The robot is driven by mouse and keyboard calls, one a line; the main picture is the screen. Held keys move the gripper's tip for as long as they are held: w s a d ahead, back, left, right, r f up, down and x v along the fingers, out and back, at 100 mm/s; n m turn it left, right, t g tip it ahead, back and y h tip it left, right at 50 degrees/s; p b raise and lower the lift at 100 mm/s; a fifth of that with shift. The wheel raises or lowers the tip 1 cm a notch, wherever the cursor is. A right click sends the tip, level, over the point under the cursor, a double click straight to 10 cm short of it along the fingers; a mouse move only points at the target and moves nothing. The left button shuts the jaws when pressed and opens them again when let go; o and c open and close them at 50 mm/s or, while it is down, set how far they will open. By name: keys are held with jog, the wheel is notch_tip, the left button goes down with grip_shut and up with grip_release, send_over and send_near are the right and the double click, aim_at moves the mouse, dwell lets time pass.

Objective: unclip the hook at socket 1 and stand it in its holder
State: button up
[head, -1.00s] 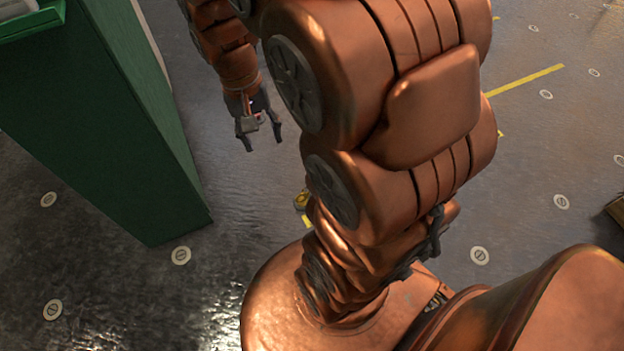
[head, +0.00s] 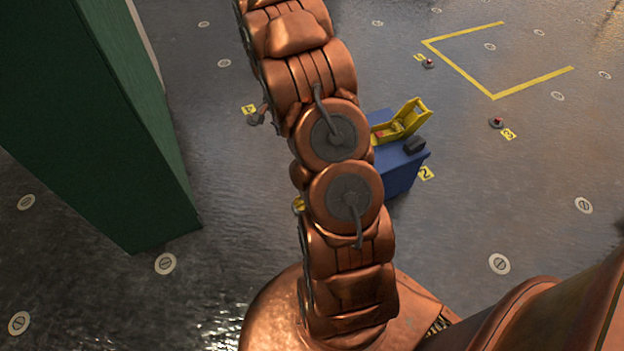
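My gripper is not in view; my arm rises through the middle of the head view and leaves at the top edge. I cannot make out the hook at socket 1. A small yellow piece (head: 298,204) shows at the left edge of my arm, mostly hidden, and I cannot tell what it is. A blue box (head: 402,174) stands right of my arm, partly behind it. A yellow bracket (head: 406,121) and a black block (head: 415,145) are on its top. I cannot tell whether the bracket is the holder.
Yellow number tags 2 (head: 426,173), 3 (head: 509,134) and 4 (head: 248,110) lie on the floor. A red-topped socket (head: 497,123) is beside tag 3. A tall green cabinet (head: 150,150) stands at left. Floor at right is mostly clear, with yellow lines (head: 530,82).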

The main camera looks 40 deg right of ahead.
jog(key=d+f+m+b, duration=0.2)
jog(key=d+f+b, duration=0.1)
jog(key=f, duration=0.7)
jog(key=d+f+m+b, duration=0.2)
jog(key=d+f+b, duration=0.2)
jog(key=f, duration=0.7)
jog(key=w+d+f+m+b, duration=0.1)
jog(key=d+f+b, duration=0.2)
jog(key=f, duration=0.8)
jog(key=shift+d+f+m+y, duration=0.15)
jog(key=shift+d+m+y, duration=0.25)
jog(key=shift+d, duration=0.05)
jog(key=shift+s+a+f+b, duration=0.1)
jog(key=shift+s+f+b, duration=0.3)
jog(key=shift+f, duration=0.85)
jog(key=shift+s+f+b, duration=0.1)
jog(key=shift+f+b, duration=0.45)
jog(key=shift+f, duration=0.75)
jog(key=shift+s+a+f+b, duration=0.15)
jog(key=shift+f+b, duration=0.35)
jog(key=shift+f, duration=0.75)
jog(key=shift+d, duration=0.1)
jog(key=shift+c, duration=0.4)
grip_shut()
